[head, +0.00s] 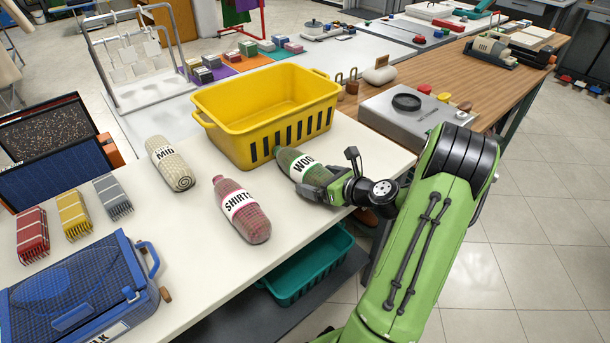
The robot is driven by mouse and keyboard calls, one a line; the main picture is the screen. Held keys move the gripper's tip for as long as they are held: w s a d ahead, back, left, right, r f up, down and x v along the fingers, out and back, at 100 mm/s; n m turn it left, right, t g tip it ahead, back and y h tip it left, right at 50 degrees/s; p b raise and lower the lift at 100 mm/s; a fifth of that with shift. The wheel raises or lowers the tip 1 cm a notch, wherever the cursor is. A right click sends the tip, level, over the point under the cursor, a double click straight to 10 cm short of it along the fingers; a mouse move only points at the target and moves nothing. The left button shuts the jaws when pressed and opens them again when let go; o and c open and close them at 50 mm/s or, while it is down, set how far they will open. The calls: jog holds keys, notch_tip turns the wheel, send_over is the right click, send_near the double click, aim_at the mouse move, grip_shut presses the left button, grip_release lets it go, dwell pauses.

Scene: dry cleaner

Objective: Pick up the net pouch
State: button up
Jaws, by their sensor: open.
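Several net pouches with white labels lie on the white table (190,270). A green net pouch (291,163) marked "WOO", its last letters hidden, lies against the yellow basket's front right. My gripper (331,174) is open at its right end; one finger is low beside the pouch, the other raised. I cannot tell whether they touch it. A pink net pouch (249,223) marked "SHIRTS" lies left of my gripper. A cream rolled pouch (170,164) marked "MID" lies further left. A blue mesh case (75,285) with a label ending "LK" is at the front left.
The yellow basket (222,117) stands close behind the green pouch. Red (32,235), yellow (74,214) and grey (113,197) fringed cloths lie at left. A teal bin (305,275) sits on a shelf below. A metal box (395,110) is behind my arm.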

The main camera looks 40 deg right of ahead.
jog(key=shift+w, duration=0.1)
jog(key=shift+c, duration=0.5)
jog(key=c, duration=1.1)
jog(key=shift+c, duration=0.2)
jog(key=shift+r, duration=0.15)
jog(key=shift+r+p, duration=0.3)
jog(key=shift+p, duration=0.15)
jog(key=r+p, duration=0.1)
jog(key=r, duration=0.1)
jog(key=r+p, duration=0.1)
jog(key=r, duration=0.1)
jog(key=r+p, duration=0.1)
jog(key=r, duration=0.1)
jog(key=shift+s+r, duration=0.35)
jog(key=s, duration=0.6)
jog(key=s+p, duration=0.1)
jog(key=s, duration=0.6)
jog(key=s+p, duration=0.1)
jog(key=s, duration=0.5)
jog(key=shift+s+d+f, duration=0.15)
jog(key=shift+d+f, duration=0.1)
